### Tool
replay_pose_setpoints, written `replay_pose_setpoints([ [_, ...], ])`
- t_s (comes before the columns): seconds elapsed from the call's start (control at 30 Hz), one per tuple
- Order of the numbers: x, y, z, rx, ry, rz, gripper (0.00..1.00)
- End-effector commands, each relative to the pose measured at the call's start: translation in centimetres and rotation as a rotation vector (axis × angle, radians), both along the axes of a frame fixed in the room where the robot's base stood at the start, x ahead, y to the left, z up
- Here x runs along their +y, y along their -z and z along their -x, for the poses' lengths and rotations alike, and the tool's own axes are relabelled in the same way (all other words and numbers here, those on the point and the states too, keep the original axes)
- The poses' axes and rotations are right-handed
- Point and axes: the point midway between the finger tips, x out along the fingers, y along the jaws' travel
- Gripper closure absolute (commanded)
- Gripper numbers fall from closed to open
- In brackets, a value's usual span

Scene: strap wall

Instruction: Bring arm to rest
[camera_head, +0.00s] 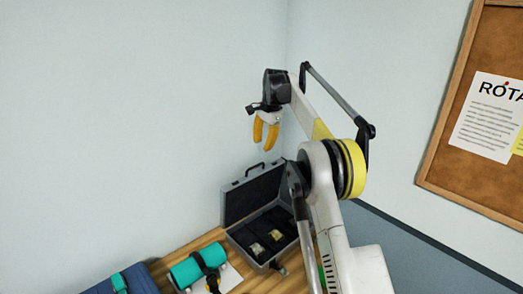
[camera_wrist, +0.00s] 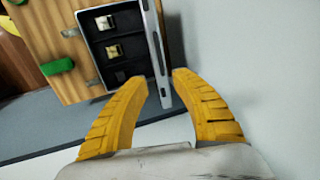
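My gripper (camera_head: 266,134) hangs from the end of my raised arm, with its yellow fingers pointing down. It is in the air above the open case and near the wall. In the wrist view my gripper (camera_wrist: 159,82) shows two yellow fingers spread apart with nothing between their tips. It is open and empty.
An open dark case (camera_head: 232,234) with small gold items stands on the wooden table (camera_head: 192,246); the case also shows in the wrist view (camera_wrist: 95,52). A strapped teal roll (camera_head: 187,271) and a blue bundle (camera_head: 141,281) lie left of it. A corkboard (camera_head: 451,153) hangs at right.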

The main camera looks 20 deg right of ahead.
Motion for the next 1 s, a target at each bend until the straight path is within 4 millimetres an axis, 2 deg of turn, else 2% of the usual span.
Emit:
replay_pose_setpoints([
  [0.47, 0.1, -0.1, 0.1, -0.002, -0.004, 0.001, 0.69],
  [0.63, 1.4, -1.2, 1.5, -0.028, -0.07, 0.028, 0.69],
  [0.77, 3.6, -2.7, 4.8, -0.072, -0.183, 0.074, 0.69],
  [0.9, 6.1, -3.5, 9.7, -0.125, -0.322, 0.137, 0.69],
  [1.0, 7.8, -3.3, 13.9, -0.163, -0.42, 0.183, 0.69],
])
